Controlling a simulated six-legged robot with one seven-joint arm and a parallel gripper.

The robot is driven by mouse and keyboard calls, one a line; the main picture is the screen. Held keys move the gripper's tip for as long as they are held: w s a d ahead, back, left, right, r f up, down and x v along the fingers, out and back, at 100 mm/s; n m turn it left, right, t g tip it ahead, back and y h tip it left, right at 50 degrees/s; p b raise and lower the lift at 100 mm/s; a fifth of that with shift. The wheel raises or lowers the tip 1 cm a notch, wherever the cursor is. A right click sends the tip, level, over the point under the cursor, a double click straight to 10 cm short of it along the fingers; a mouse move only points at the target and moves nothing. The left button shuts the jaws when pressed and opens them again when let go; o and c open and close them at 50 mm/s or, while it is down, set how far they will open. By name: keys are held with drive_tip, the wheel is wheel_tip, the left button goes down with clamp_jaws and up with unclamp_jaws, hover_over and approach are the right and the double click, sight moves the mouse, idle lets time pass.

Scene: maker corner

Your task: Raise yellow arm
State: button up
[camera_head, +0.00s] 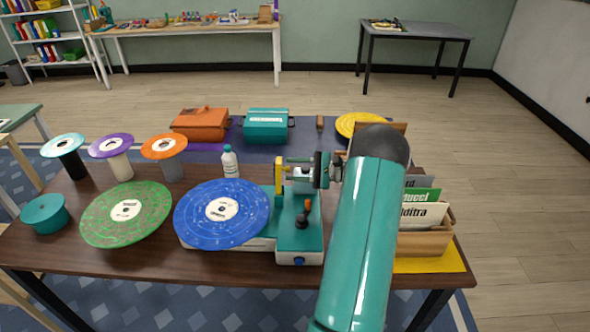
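A record-player-like device (300,238) with a teal and white base stands at the front middle of the brown table. A blue disc (222,213) with a white label lies on its left part. The yellow arm (279,176) stands upright at the back of the device, beside an orange-topped black knob (304,212). My gripper (289,171) points left at the yellow arm, its fingertips close to or touching it. Whether the fingers are closed on it is too small to tell. My teal arm link hides the device's right surroundings.
A green disc (126,213) lies left of the device. Several discs on stands, including an orange-topped one (164,146), fill the left. A bottle (230,161) stands behind the blue disc. Teal (266,125) and orange (201,124) cases are behind. A wooden record crate (425,243) is right.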

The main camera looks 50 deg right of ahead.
drive_tip(key=shift+r, duration=0.1)
drive_tip(key=s+a+r, duration=0.9)
drive_tip(key=s+r, duration=0.1)
drive_tip(key=r, duration=0.2)
drive_tip(key=shift+s+a+r, duration=0.15)
drive_tip(key=shift+s+r, duration=0.15)
drive_tip(key=shift+r, duration=0.1)
